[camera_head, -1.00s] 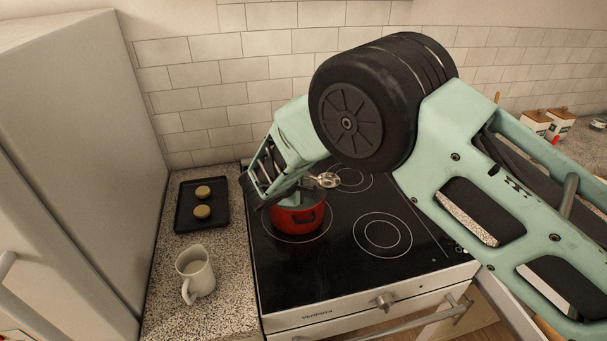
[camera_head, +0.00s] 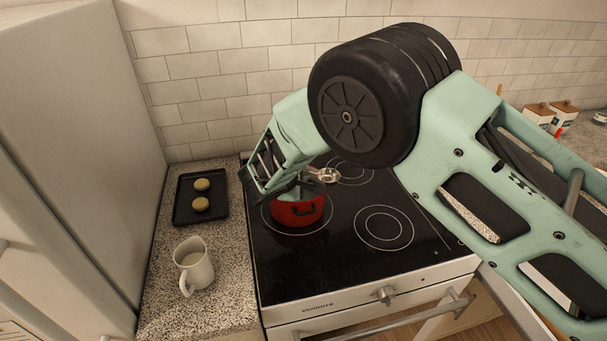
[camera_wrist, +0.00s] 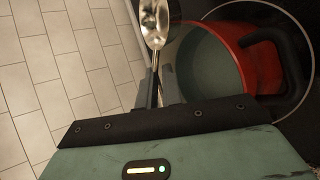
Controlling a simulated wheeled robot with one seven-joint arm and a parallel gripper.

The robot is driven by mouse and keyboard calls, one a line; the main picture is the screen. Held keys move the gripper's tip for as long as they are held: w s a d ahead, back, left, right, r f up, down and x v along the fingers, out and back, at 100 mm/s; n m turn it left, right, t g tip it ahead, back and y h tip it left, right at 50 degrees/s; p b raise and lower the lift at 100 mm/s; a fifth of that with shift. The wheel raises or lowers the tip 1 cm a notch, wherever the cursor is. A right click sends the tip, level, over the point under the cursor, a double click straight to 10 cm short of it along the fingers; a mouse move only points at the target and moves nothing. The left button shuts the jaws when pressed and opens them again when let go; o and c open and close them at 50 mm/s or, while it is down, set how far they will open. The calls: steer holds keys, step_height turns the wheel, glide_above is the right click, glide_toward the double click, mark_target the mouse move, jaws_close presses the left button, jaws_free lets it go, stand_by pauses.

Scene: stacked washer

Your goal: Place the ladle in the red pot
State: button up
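The red pot (camera_head: 297,213) stands on the left front burner of the black stove; its inside is grey-green in the wrist view (camera_wrist: 205,62). The silver ladle (camera_head: 327,174) shows its bowl just beyond the pot's far right rim. In the wrist view the ladle bowl (camera_wrist: 154,20) is at the top, with its handle running down between my fingers. My gripper (camera_wrist: 156,88) is shut on the handle, beside and partly over the pot's rim. In the head view my gripper (camera_head: 290,188) hangs over the pot and hides part of its opening.
A tall grey fridge is at far left. The right front burner is clear. Tiled wall stands behind.

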steer(key=o, duration=0.4)
steer(key=shift+r, duration=0.1)
steer(key=w+r+b+v, duration=0.1)
steer(key=b+v, duration=0.2)
steer(key=v, duration=1)
steer(key=s+d+r+m+g+y, duration=0.1)
steer(key=s+d+m+g, duration=0.1)
steer(key=s+d, duration=0.5)
steer(key=s+d+r+m+g+y, duration=0.2)
steer(key=s+d+g, duration=0.3)
steer(key=s, duration=0.8)
steer(key=s+d+r+m+g+y, duration=0.2)
steer(key=s+d+m+g, duration=0.1)
steer(key=s+d, duration=0.6)
steer(key=shift+s+d+m+g, duration=0.1)
steer(key=shift+s+m+g, duration=0.3)
steer(key=shift+s+m, duration=0.3)
steer(key=shift+s, duration=0.1)
